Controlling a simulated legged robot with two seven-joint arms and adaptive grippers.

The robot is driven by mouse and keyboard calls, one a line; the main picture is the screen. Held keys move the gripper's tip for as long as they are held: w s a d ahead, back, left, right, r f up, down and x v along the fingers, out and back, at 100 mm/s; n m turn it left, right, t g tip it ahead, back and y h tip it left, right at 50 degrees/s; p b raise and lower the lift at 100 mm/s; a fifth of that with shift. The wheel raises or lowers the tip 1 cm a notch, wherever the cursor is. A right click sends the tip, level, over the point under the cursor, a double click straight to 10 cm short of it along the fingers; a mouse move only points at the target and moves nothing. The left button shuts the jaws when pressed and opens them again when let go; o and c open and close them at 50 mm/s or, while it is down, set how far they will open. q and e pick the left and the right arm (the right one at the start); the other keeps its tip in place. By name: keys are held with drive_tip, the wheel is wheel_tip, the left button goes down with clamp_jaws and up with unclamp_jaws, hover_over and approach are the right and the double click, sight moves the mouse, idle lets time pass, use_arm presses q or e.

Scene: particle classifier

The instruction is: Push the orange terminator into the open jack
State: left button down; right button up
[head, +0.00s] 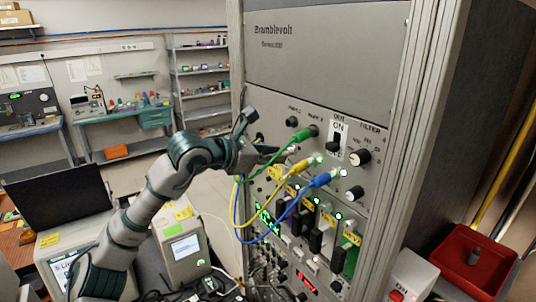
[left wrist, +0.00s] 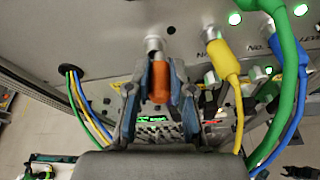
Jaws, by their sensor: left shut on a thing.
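The orange terminator (left wrist: 160,80) shows in the left wrist view between the fingers of my left gripper (left wrist: 158,88), which is shut on it. A silver jack (left wrist: 153,43) on the panel lies just beyond the terminator's far end, roughly in line with it. I cannot tell whether the two touch. In the head view my left gripper (head: 256,142) is at the left side of the rack panel, beside the green plug (head: 307,134). The terminator and that jack are hidden there. My right gripper is in neither view.
A yellow plug (left wrist: 218,55) sits close right of the jack. Green (head: 284,148), yellow (head: 300,165) and blue (head: 322,180) cables loop from the panel near my gripper. Switches and knobs (head: 360,157) lie to the right. A red bin (head: 450,262) stands at the lower right.

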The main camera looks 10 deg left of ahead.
use_arm(q)
drive_tip(key=shift+s+a, duration=0.1)
drive_tip(key=shift+a, duration=0.35)
drive_tip(key=shift+s+a, duration=0.1)
drive_tip(key=shift+a, duration=0.05)
drive_tip(key=shift+d+b, duration=0.2)
drive_tip(key=shift+b, duration=0.1)
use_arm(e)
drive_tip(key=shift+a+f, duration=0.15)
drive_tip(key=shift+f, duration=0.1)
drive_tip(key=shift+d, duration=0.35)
use_arm(q)
drive_tip(key=shift+a, duration=0.25)
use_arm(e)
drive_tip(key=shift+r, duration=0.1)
use_arm(q)
drive_tip(key=shift+d, duration=0.1)
